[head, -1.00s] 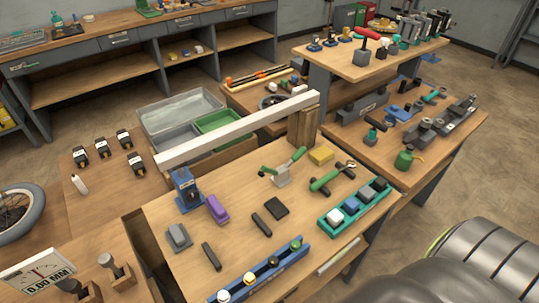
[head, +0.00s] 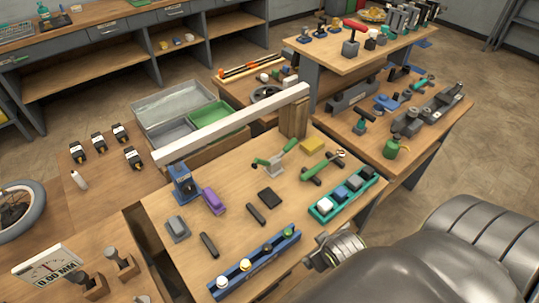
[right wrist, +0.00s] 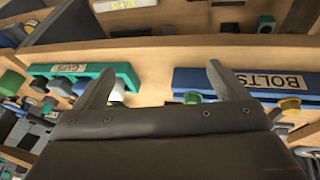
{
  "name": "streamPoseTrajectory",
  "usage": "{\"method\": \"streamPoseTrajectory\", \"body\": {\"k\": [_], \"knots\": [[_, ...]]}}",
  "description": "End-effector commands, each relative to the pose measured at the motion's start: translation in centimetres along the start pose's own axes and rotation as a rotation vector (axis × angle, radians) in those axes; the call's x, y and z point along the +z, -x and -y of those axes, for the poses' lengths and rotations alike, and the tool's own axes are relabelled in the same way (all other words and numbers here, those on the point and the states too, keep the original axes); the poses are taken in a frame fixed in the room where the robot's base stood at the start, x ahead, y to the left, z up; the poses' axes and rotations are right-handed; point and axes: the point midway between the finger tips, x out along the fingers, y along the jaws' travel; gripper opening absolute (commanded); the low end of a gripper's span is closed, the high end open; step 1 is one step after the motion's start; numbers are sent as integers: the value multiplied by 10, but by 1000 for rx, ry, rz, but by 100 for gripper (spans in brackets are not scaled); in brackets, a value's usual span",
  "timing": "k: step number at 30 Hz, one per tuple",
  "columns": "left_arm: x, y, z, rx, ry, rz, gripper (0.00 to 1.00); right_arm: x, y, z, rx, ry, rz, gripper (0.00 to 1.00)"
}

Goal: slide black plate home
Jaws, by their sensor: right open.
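A small dark square plate (head: 269,197) lies flat near the middle of the wooden bench; it looks like the black plate. Two narrow black bars lie near it, one close by (head: 256,213) and one farther left (head: 208,245). My right gripper (head: 315,262) is at the bench's front edge, beside the blue tray and well apart from the plate. In the right wrist view its two fingers (right wrist: 160,82) are spread with nothing between them. I cannot make out the plate there. My left gripper is not in view.
A blue tray marked BOLTS (right wrist: 240,82) and a teal tray marked CAPS (right wrist: 125,75) line the bench's front. A white beam (head: 235,125) runs along the back from a blue clamp (head: 183,187) to a wooden block (head: 294,116). Green-handled tools (head: 322,167) lie right.

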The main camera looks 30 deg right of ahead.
Motion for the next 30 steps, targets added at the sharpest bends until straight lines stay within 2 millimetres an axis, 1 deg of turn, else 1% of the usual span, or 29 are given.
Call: {"method": "streamPoseTrajectory", "body": {"k": [1, 2, 3, 5, 6, 7, 10, 11, 12, 14, 15, 17, 18, 20, 22, 24, 26, 28, 30], "knots": [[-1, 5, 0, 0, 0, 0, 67, -27, 24, -15, 59, 41, -85, 94], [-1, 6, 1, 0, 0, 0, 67, -42, 32, -23, 102, 72, -137, 94], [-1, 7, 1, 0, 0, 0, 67, -63, 41, -35, 166, 119, -209, 94], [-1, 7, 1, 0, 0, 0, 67, -96, 53, -52, 274, 203, -323, 94], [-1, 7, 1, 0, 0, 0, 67, -117, 60, -61, 348, 264, -394, 94], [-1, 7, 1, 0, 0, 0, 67, -132, 66, -67, 403, 310, -443, 94], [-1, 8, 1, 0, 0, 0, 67, -180, 88, -80, 585, 476, -597, 94], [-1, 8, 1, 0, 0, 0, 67, -194, 95, -81, 642, 530, -640, 94], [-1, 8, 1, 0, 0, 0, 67, -211, 105, -82, 718, 605, -695, 94], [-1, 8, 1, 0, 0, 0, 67, -236, 119, -80, 831, 722, -772, 94], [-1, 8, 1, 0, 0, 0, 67, -251, 129, -77, 907, 803, -820, 94], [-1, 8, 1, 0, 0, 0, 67, -272, 143, -68, 1020, 931, -887, 94], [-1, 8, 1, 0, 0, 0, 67, -285, 152, -61, 1095, 1018, -927, 94], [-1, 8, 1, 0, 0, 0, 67, -302, 163, -47, 1204, 1154, -985, 94], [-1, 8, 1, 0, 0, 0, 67, -319, 174, -27, 1330, 1319, -1043, 94], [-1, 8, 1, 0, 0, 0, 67, -332, 180, -5, 1451, 1492, -1093, 94], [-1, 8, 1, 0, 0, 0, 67, -341, 182, 15, 1549, 1646, -1131, 94], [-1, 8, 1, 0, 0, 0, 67, -348, 179, 38, 1656, 1834, -1167, 94], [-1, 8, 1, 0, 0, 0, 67, -353, 172, 60, 1752, 2029, -1195, 94]]}}
